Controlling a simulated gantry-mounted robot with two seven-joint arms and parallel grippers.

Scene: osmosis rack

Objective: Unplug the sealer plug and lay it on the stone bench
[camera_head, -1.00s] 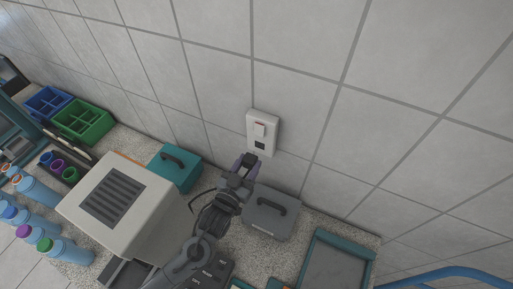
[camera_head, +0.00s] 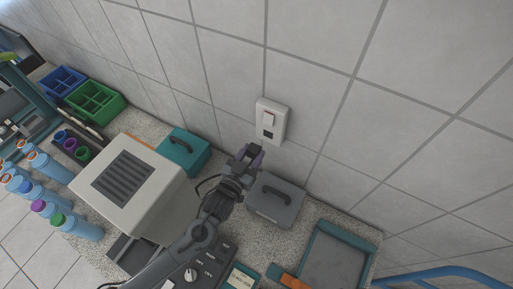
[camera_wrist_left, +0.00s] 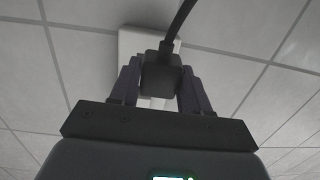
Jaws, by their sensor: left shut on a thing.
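My left gripper (camera_head: 249,155) is shut on the dark sealer plug (camera_wrist_left: 161,77), with its black cord (camera_wrist_left: 178,28) running up from the plug in the left wrist view. The gripper is near the wall, below and left of the white wall socket (camera_head: 272,121). The socket's dark outlet face shows uncovered, and the plug appears apart from it. In the left wrist view the socket plate (camera_wrist_left: 137,42) is behind the plug. The speckled stone bench (camera_head: 296,228) runs along the wall below. My right gripper is not in view.
A grey case with a handle (camera_head: 276,202) stands on the bench just below the gripper. A teal case (camera_head: 183,153) and a white box with a grille (camera_head: 150,205) stand left. A teal-rimmed tray (camera_head: 347,232) lies right. Little bare bench shows between them.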

